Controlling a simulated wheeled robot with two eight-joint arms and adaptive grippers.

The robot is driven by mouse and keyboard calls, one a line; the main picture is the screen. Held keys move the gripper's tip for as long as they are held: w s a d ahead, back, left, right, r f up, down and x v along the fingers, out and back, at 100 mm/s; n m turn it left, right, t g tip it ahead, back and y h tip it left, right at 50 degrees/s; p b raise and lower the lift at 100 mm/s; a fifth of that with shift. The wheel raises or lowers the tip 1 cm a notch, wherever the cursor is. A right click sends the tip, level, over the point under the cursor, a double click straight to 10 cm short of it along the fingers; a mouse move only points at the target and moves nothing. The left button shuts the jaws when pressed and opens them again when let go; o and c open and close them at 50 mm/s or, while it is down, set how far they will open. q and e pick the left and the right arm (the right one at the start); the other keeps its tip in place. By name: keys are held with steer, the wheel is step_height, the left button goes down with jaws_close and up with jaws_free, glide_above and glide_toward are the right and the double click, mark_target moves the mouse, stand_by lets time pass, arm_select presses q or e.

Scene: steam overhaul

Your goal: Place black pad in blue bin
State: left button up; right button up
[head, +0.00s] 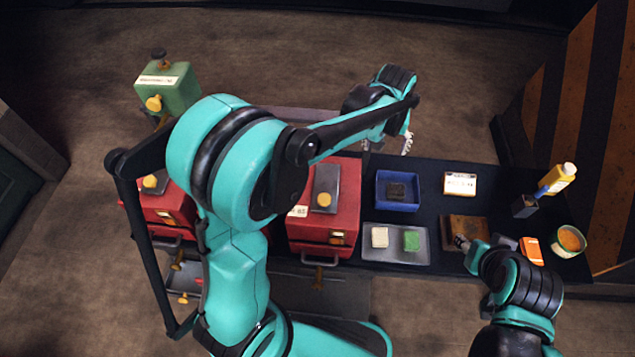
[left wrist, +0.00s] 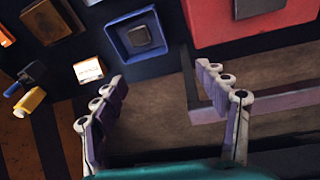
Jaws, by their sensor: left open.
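The blue bin (head: 381,204) stands on the dark table, right of the red boxes. The black pad (head: 396,191) lies inside it. In the left wrist view, the bin (left wrist: 115,35) and the pad (left wrist: 142,37) show beyond my fingertips, with nothing touching the pad. My left gripper (head: 407,143) is above and behind the bin, partly hidden by its own arm. In the left wrist view, its fingers (left wrist: 163,85) are spread wide and empty. My right gripper (head: 462,242) is low over the brown tray (head: 478,224); its fingers are too small to read.
A grey tray (head: 395,255) holds a white block and a green block (head: 411,240). A white labelled box (head: 460,184), a yellow bottle (head: 558,178), an orange item (head: 532,250) and a bowl (head: 569,241) stand to the right. Red boxes (head: 345,190) flank the bin's left.

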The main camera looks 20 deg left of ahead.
arm_select(q)
steer(key=s+a+r+t, duration=0.1)
steer(key=s+a, duration=0.2)
steer(key=s, duration=0.4)
steer(key=s+a+r+m+t, duration=0.1)
steer(key=s+a+r+t, duration=0.1)
steer(key=s+a, duration=0.2)
steer(key=s+a+r+m+t, duration=0.1)
steer(key=s+a+r, duration=0.1)
steer(key=s, duration=0.9)
steer(key=shift+a+t, duration=0.4)
steer(key=shift+a, duration=0.25)
